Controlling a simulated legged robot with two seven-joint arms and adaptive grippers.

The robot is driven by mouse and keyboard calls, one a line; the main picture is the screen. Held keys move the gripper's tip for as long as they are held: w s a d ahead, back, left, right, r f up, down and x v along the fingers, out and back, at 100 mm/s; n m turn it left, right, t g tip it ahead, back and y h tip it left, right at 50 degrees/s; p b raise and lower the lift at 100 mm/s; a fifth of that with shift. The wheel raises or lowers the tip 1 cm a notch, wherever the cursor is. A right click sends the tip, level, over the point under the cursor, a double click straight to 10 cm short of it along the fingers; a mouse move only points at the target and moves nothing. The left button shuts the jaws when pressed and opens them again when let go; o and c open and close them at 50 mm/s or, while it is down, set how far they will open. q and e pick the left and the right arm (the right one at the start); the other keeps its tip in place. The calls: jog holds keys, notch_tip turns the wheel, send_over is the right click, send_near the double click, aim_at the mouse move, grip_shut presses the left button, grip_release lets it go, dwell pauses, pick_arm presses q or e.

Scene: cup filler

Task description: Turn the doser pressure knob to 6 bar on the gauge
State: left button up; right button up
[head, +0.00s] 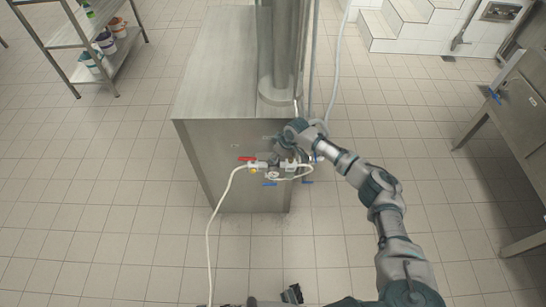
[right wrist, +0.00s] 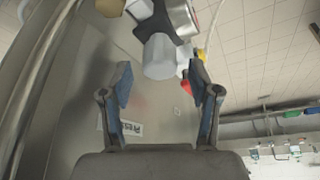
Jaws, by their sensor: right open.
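The doser assembly is on the front of a steel cabinet, with a red-handled valve (head: 247,158) and pale fittings. A small round pale part (head: 271,175) below the fittings may be the gauge; its reading is too small to tell. My right gripper (head: 280,146) is at the assembly and partly covers it. In the right wrist view my right gripper (right wrist: 162,78) is open and empty. A pale cylindrical part (right wrist: 159,56), apparently the knob, lies just beyond and between the fingertips. A red handle (right wrist: 186,88) shows near the right-hand finger. My left gripper is not clearly visible.
The steel cabinet (head: 225,65) carries a vertical pipe (head: 279,50). A white hose (head: 208,235) runs from the valve down to the floor. A shelf with buckets (head: 106,42) stands at left, a steel table (head: 525,100) at right. The tiled floor is mostly clear.

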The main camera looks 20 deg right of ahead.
pick_arm(q)
jog(key=shift+w+d+r, duration=0.15)
jog(key=shift+w+r, duration=0.05)
jog(key=shift+r, duration=0.4)
pick_arm(e)
jog(key=shift+x, duration=0.95)
jog(key=shift+d, duration=0.1)
jog(key=shift+c, duration=0.5)
pick_arm(q)
jog(key=shift+w, duration=0.1)
pick_arm(e)
jog(key=c, duration=1)
